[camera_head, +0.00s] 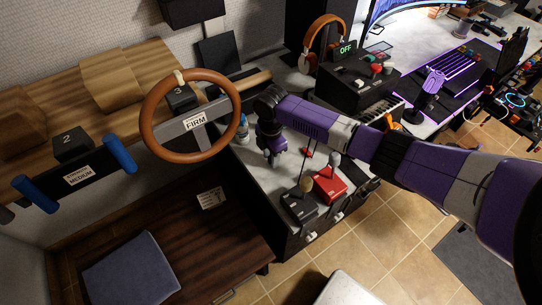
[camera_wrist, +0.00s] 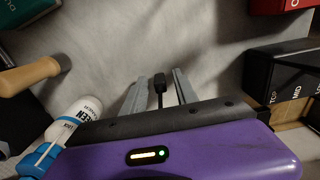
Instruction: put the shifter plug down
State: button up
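In the wrist view, a small black plug-like piece (camera_wrist: 160,82) with a thin stem lies between the two grey fingers of my gripper (camera_wrist: 158,88). It looks like the shifter plug. A gap shows between it and each finger, so my gripper looks open around it. The pale desk surface is behind it; I cannot tell whether the plug touches it. In the head view, my gripper (camera_head: 272,157) points down low over the grey desktop, and the plug cannot be made out there.
A white and blue cleaner bottle (camera_wrist: 72,118) stands close to my gripper, also seen in the head view (camera_head: 242,130). A black shifter box (camera_head: 299,206) and a red box (camera_head: 330,187) sit near the desk's front edge. The steering wheel (camera_head: 190,118) is to the left.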

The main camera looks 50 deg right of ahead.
notch_tip(320, 180, up, 13)
jog(key=shift+b, duration=0.45)
dwell(0.3)
jog(key=shift+s, duration=0.1)
dwell(0.5)
